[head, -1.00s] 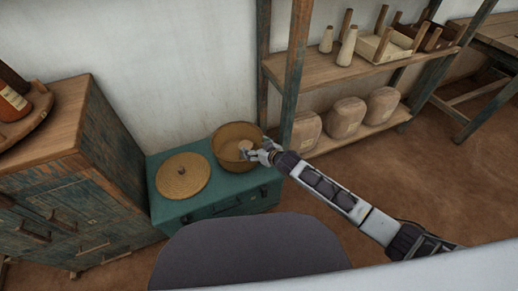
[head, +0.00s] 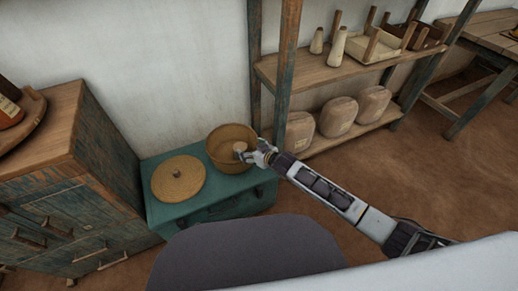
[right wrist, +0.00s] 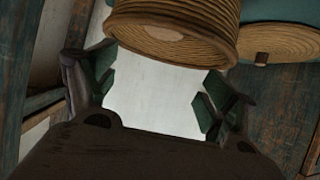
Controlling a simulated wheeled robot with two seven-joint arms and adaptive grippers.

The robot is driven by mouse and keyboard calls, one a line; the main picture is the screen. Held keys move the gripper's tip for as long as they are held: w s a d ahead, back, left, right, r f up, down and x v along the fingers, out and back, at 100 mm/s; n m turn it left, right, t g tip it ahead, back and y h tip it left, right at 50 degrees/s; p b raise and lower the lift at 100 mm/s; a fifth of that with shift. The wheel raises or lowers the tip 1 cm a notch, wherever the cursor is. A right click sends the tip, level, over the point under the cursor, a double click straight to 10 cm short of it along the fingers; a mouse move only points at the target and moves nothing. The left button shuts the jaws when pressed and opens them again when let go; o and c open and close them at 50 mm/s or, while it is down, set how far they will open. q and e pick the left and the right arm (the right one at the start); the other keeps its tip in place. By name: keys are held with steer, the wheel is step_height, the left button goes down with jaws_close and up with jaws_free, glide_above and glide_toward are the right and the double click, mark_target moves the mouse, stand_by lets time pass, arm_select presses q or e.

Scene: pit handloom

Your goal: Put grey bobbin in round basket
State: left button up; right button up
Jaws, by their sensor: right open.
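The round basket (head: 213,150) is woven, tan and open at the top. It stands on a teal chest. A pale round thing (head: 240,147) shows inside it, small and partly hidden, and I cannot tell whether it is the grey bobbin. My right gripper (head: 252,156) is open at the basket's right rim. In the right wrist view the jaws (right wrist: 153,92) stand wide apart with only pale wall between them. The basket (right wrist: 190,55) is above them there, upside down, with a pale patch (right wrist: 158,33) inside. My left gripper is out of view.
A flat woven lid (head: 180,178) with a knob lies on the teal chest (head: 200,211) left of the basket. A wooden drawer cabinet (head: 75,180) stands further left. A shelf (head: 310,75) with cones, trays and rounded bundles rises behind my right arm.

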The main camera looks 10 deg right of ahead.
steer(key=s+d+f+m+g+h, duration=0.1)
steer(key=s+d+f+g, duration=0.2)
steer(key=s+d+f, duration=0.2)
steer(key=s+d+f+m+g+h, duration=0.1)
steer(key=s+d+f, duration=0.4)
steer(key=s+f, duration=0.6)
steer(key=s+d+f+m+g+h, duration=0.1)
steer(key=s+d+f+g+h, duration=0.2)
steer(key=s+f, duration=0.6)
steer(key=s+d+g, duration=0.1)
steer(key=s+d, duration=0.1)
steer(key=s, duration=0.7)
steer(key=shift+s+g, duration=0.2)
steer(key=shift+g, duration=0.1)
